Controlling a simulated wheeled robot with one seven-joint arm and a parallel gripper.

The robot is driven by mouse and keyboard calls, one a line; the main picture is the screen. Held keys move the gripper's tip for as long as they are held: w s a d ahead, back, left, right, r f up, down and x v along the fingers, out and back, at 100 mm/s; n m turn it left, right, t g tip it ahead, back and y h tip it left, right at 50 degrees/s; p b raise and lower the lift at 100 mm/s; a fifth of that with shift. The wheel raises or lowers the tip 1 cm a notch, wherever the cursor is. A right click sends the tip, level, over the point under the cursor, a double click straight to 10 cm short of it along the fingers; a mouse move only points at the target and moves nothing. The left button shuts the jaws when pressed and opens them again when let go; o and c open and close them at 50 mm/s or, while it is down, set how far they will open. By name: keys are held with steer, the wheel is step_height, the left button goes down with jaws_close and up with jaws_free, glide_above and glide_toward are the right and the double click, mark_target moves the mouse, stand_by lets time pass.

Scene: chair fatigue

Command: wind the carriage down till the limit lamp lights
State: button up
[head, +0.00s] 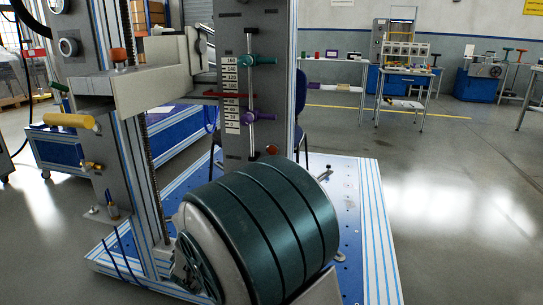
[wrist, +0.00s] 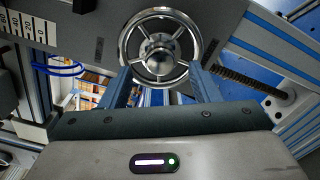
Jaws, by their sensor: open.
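In the wrist view, a chrome spoked handwheel (wrist: 160,45) faces me. My gripper (wrist: 163,78) is open, its two blue fingers apart at the wheel's lower left and right; contact cannot be told. In the head view, the pale carriage (head: 155,82) is on the rig's columns. A red pointer (head: 226,95) stands about halfway up the white scale (head: 231,112). A teal clamp (head: 258,61) is above the pointer and a purple clamp (head: 259,117) below it. A dull red dome (head: 272,150), perhaps the limit lamp, shows no clear glow. My arm hides the gripper in the head view.
The rig stands on a blue-and-white base (head: 365,215). A yellow handle (head: 70,121) and an orange-red knob (head: 118,55) are at its left. A dark threaded screw (wrist: 240,78) runs right of the wheel. Open floor (head: 450,190) is at the right.

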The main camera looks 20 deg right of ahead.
steer(key=shift+m, duration=1.7)
